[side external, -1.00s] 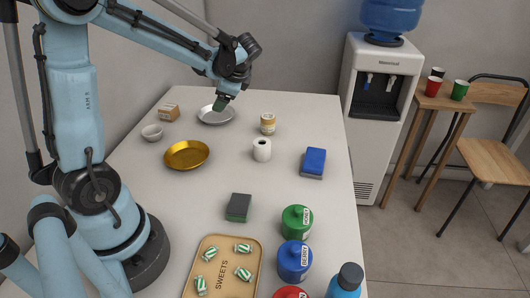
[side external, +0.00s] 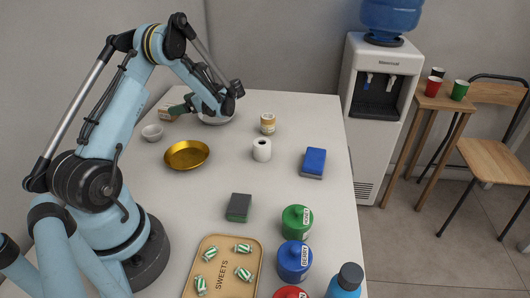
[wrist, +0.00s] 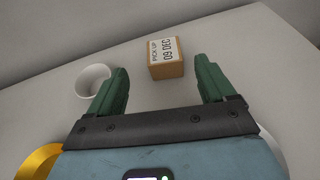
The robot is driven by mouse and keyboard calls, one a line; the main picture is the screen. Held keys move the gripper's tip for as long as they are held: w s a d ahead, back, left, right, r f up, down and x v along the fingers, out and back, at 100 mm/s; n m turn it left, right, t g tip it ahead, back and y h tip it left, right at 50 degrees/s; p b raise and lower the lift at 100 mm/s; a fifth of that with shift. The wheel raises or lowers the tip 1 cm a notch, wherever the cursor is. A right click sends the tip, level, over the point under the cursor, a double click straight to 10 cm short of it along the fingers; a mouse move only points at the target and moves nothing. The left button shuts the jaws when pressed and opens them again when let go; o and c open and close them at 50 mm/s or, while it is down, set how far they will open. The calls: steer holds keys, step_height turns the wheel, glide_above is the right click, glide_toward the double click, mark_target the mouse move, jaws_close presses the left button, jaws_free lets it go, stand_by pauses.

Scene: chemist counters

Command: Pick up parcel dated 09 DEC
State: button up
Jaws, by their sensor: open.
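The parcel is a small brown box (wrist: 166,71) with a white label reading "PICK UP 09 DEC" in the wrist view. In the side view the parcel (side external: 165,114) sits at the far left of the white counter. My gripper (wrist: 160,68) is open and empty, with its green fingers spread to either side of the parcel in the wrist picture. The parcel appears just beyond the fingertips. In the side view my gripper (side external: 177,108) points left at the parcel and overlaps part of it; whether they touch cannot be told.
A white bowl (wrist: 93,79) stands left of the parcel in the wrist view. A gold plate (side external: 187,155) lies nearer on the counter. A silver plate (side external: 217,119) is partly hidden under my wrist. A jar (side external: 268,123) and a white roll (side external: 262,149) stand to the right.

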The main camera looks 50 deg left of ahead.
mark_target(164, 106)
steer(key=x, duration=0.3)
steer(key=shift+a+r+x, duration=0.15)
steer(key=shift+r+x, duration=0.05)
steer(key=shift+x, duration=1.1)
steer(key=shift+a+r+x, duration=0.15)
steer(key=shift+r+x, duration=0.05)
steer(key=shift+x, duration=1.15)
steer(key=shift+w, duration=0.1)
steer(key=shift+d+r, duration=0.1)
steer(key=c, duration=1.1)
